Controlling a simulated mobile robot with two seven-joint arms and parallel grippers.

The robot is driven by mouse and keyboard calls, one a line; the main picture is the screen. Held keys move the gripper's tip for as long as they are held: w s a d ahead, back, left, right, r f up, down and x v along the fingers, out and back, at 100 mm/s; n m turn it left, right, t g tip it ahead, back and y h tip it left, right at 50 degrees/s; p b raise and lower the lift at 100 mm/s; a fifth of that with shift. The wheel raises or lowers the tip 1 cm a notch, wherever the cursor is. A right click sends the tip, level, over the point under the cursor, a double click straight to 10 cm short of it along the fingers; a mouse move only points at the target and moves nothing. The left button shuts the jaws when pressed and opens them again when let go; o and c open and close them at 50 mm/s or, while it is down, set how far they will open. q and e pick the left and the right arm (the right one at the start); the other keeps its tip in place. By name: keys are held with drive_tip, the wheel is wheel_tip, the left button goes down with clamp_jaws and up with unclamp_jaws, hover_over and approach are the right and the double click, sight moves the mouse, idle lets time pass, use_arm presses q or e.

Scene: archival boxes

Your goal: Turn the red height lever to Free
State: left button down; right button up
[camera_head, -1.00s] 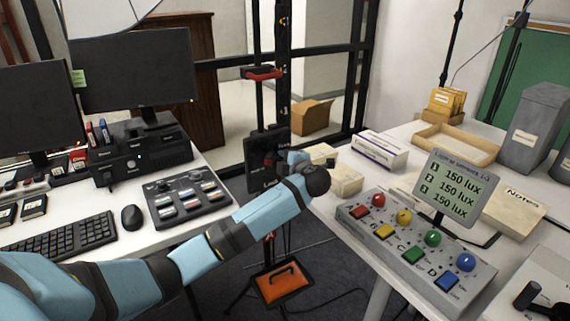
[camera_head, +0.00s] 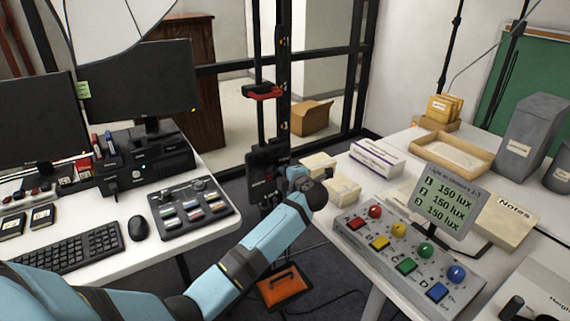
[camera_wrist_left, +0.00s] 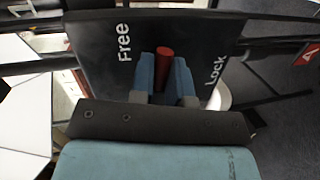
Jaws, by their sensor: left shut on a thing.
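The red height lever (camera_wrist_left: 164,53) shows in the left wrist view on a dark plate (camera_wrist_left: 90,60), standing between the fingers of my left gripper (camera_wrist_left: 164,75). The gripper is shut on it. The white word "Free" is on the plate left of the lever, and "Lock" is to the right and lower. The lever's visible end points up the picture, between the two words. In the head view the dark plate (camera_head: 262,162) is on the black column, and my left wrist hides the lever and fingertips. My right gripper is not in view.
A desk with a keyboard (camera_head: 75,247) and a button panel (camera_head: 190,208) is at left. A table at right holds a lux display (camera_head: 445,203), a coloured-button console (camera_head: 385,255) and boxes (camera_head: 378,158). An orange pedal (camera_head: 285,286) is on the floor below.

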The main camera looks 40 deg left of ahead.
use_arm(q)
drive_tip(key=shift+r+n+t, duration=0.3)
drive_tip(key=shift+n, duration=0.4)
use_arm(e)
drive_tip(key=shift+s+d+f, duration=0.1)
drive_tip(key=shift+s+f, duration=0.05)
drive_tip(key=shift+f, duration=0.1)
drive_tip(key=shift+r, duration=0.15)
use_arm(q)
drive_tip(key=c, duration=1.1)
unclamp_jaws()
drive_tip(key=shift+s+f, duration=0.1)
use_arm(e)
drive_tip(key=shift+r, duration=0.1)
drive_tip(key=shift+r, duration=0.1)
use_arm(q)
drive_tip(key=p+v, duration=0.7)
drive_tip(key=v, duration=0.6)
drive_tip(key=shift+s+d+r+p, duration=0.2)
drive_tip(key=shift+s+d+p, duration=0.1)
drive_tip(key=shift+p, duration=0.1)
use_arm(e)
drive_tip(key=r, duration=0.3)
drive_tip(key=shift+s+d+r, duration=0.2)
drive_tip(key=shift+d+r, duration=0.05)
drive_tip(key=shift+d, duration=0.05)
